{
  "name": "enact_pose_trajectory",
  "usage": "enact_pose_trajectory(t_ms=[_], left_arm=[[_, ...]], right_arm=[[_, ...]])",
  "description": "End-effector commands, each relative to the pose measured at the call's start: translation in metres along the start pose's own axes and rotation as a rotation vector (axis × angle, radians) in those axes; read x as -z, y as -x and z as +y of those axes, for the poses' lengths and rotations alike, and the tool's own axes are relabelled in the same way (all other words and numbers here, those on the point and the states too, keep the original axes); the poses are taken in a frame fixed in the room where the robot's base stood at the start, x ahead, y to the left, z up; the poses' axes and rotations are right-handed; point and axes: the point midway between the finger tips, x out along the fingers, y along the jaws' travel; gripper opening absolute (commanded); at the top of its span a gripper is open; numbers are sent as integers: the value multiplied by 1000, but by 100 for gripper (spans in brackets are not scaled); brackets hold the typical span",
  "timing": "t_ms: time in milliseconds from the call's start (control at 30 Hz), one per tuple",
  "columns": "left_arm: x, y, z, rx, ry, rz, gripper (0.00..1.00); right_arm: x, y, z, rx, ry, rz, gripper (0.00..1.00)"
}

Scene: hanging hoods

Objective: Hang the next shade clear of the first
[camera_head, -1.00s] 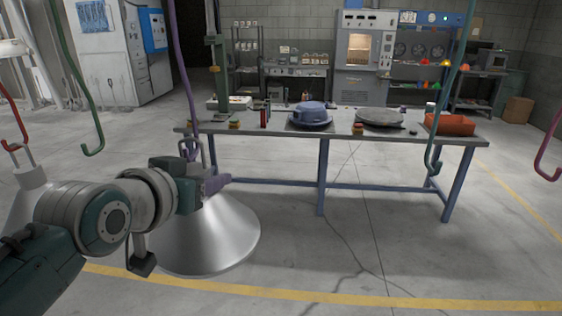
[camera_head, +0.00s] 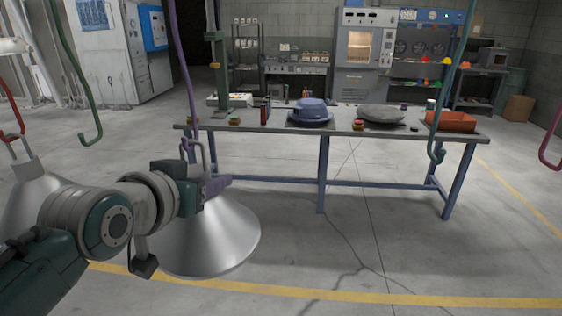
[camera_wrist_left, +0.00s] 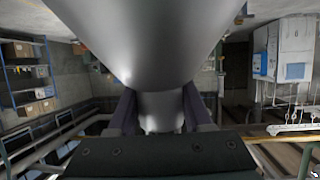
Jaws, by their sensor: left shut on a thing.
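A silver conical shade (camera_head: 208,237) with a wire loop on top is upright in my left gripper (camera_head: 216,184), which is shut on its narrow neck. In the left wrist view the two fingers (camera_wrist_left: 160,112) press on either side of the neck, and the shade (camera_wrist_left: 140,40) fills the upper middle. The purple hook (camera_head: 185,80) comes down right at the loop; I cannot tell whether the loop rests in it. Another silver shade (camera_head: 32,191) hangs from the red hook (camera_head: 12,122) at the far left, partly behind my arm, apart from the held one. My right gripper is out of view.
An empty green hook (camera_head: 75,90) hangs between the red and purple ones. An empty teal hook (camera_head: 449,95) and a magenta hook (camera_head: 549,148) hang to the right. A workbench (camera_head: 345,122) with several items stands behind. The floor right of the held shade is clear.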

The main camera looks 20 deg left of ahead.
Motion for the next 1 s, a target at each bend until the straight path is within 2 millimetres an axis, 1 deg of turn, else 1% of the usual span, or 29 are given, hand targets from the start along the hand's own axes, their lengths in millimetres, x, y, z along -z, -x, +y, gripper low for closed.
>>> enact_pose_trajectory(t_ms=[167,200,500,833,933,1000], left_arm=[[1,0,0,0,0,2,0],[1,0,0,0,0,2,51],[1,0,0,0,0,1,85],[0,3,0,0,0,0,85],[0,12,0,0,0,1,85],[0,21,0,0,0,0,85]], right_arm=[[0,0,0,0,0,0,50],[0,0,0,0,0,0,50],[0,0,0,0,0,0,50],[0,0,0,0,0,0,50],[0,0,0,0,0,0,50],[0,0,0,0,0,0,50]])
